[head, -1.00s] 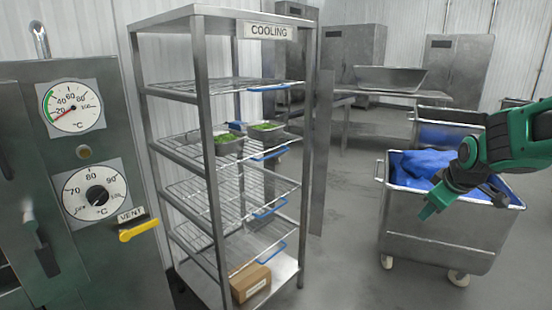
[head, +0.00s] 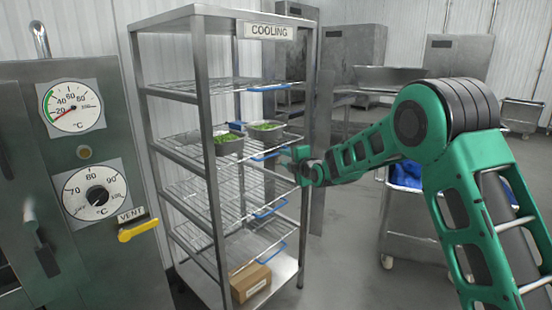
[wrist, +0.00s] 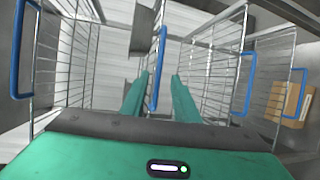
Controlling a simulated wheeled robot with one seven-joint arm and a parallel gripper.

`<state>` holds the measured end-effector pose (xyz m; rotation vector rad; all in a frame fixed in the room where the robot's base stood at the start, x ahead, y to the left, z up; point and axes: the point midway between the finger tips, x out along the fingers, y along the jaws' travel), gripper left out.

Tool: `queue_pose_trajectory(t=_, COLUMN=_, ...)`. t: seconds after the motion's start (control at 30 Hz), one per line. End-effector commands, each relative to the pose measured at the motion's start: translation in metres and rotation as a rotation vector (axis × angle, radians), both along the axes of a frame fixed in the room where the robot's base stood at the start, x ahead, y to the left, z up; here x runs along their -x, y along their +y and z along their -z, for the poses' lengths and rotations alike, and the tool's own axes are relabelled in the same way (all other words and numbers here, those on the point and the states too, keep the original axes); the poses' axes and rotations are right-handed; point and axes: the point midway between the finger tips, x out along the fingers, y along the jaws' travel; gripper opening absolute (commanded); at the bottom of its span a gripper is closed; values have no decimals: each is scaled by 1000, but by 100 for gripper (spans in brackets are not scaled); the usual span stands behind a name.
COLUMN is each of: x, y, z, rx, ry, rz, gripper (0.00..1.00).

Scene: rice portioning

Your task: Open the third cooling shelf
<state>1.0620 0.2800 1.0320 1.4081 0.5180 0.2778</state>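The metal cooling rack (head: 203,70) has several wire shelves with blue handles. The top handle (head: 268,87), the third handle from the top (head: 270,208) and the lowest handle (head: 272,258) are clear of my gripper. My gripper (head: 287,163) is at the rack's front, by the second handle from the top (head: 262,156). In the wrist view, my green fingers (wrist: 160,78) are spread, with that second blue handle (wrist: 163,50) between them and a gap on each side. The wire shelves look pushed in.
A cardboard box (head: 250,282) sits at the rack's bottom. An oven with dials (head: 90,240) and a yellow vent handle (head: 138,230) is at left. A metal cart (head: 405,240) stands behind my arm.

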Motion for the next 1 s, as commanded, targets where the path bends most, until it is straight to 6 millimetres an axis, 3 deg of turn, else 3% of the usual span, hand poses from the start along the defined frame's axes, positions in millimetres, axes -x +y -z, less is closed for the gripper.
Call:
queue_pose_trajectory(t=0.5, x=-69, y=38, z=15, rx=-1, ry=3, rz=1, gripper=28)
queue_pose_trajectory(t=1.0, x=-83, y=45, z=17, rx=0, ry=3, rz=3, gripper=28)
